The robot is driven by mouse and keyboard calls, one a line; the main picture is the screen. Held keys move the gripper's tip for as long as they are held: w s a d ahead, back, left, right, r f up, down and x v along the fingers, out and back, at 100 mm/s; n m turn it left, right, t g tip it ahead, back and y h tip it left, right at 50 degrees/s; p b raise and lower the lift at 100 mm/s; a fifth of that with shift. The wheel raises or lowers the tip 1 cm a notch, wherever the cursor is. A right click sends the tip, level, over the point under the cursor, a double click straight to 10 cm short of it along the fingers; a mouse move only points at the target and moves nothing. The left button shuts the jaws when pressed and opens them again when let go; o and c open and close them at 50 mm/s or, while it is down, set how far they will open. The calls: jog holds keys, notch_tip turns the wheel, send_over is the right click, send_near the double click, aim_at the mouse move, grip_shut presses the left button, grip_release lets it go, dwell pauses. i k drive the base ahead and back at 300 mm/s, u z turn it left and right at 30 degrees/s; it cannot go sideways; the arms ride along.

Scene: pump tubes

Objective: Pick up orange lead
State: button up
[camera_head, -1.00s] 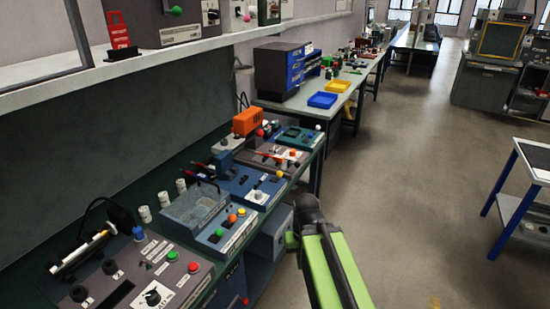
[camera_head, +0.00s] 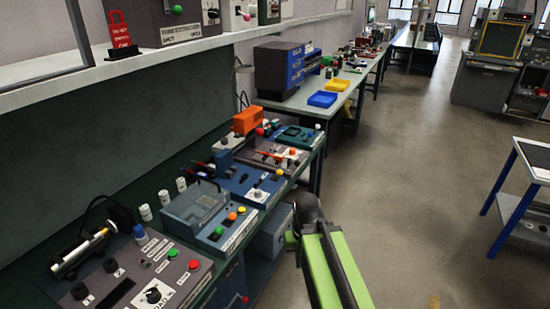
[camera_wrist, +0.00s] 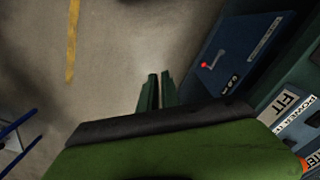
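A thin orange-red strip that may be the orange lead (camera_head: 273,154) lies across a grey panel device on the left bench in the head view. It is too small to make out clearly. In the wrist view, my gripper (camera_wrist: 158,78) shows as two dark fingers close together, pointing at the bare floor. A narrow gap seems to run between them, and I see nothing held. In the head view my green arm is beside the bench on the aisle side, and the gripper itself is hidden. No lead shows near the fingers.
A shelf (camera_head: 200,45) overhangs the bench. A blue-legged table (camera_head: 530,160) stands at right. The aisle floor (camera_head: 420,200) is clear.

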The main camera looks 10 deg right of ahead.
aim_at(281, 158)
jog(key=u, duration=0.15)
jog(key=k, duration=0.6)
jog(key=u, duration=3.95)
jog(key=k, duration=2.8)
jog(key=z, duration=1.55)
jog(key=i, duration=0.8)
jog(key=z, duration=0.05)
